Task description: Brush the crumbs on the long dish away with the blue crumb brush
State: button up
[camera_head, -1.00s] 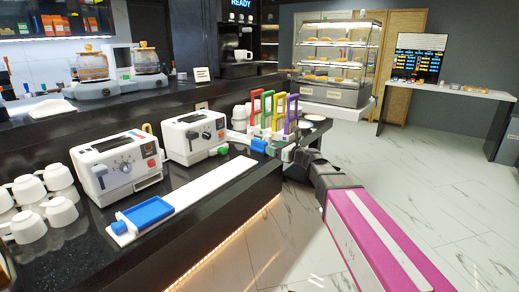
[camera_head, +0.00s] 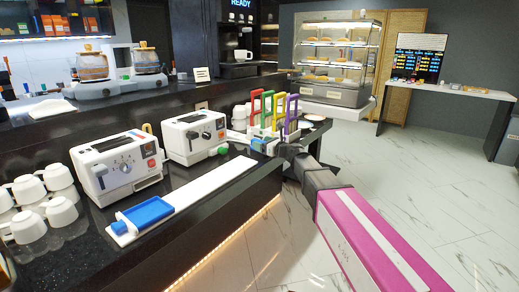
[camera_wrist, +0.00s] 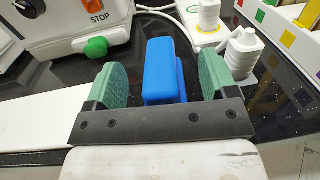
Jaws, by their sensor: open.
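The long white dish (camera_head: 215,187) lies along the front edge of the black counter; a strip of it also shows in the wrist view (camera_wrist: 40,122). A shallow blue tray (camera_head: 152,211) sits at its near left end. I cannot make out crumbs on the dish. The blue crumb brush (camera_head: 258,144) is beyond the dish's far end, partly hidden by my gripper (camera_head: 270,146). In the wrist view my gripper (camera_wrist: 162,78) is open, with its green fingers on either side of the brush's blue handle (camera_wrist: 172,65). Gaps show on both sides of the handle. The bristles are hidden.
Two white toasters (camera_head: 118,164) (camera_head: 194,135) stand behind the dish. A rack with red, green, yellow and purple handles (camera_head: 278,112) stands close behind my gripper. White cups (camera_head: 58,212) are at the left. The floor at right is clear.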

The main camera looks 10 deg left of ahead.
jog(key=c, duration=1.3)
jog(key=shift+r, duration=0.1)
jog(key=shift+r, duration=2.4)
